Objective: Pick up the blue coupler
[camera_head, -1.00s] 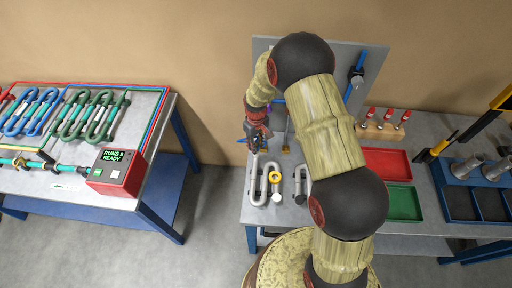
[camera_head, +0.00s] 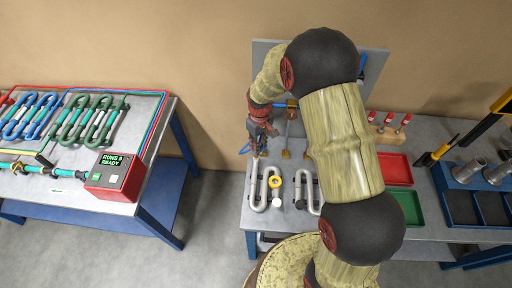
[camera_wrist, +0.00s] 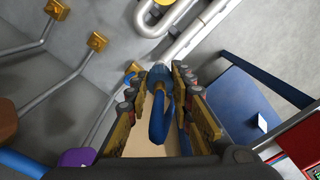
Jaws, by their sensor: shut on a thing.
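My gripper (camera_wrist: 160,95) is shut on the blue coupler (camera_wrist: 158,112) in the wrist view. The coupler is a blue curved piece with a grey-blue end, lying between the two fingers. In the head view my gripper (camera_head: 259,150) is over the left part of the right-hand bench, behind the grey serpentine coils. A bit of blue shows beside it there, but the fingers hide most of the coupler.
Grey coils (camera_head: 258,188) with a yellow ring (camera_head: 274,182) lie on the bench below. Red (camera_head: 395,168) and green (camera_head: 411,207) trays are to the right. The left bench (camera_head: 150,105) holds coloured coils and a red control box (camera_head: 114,175). A floor gap separates the benches.

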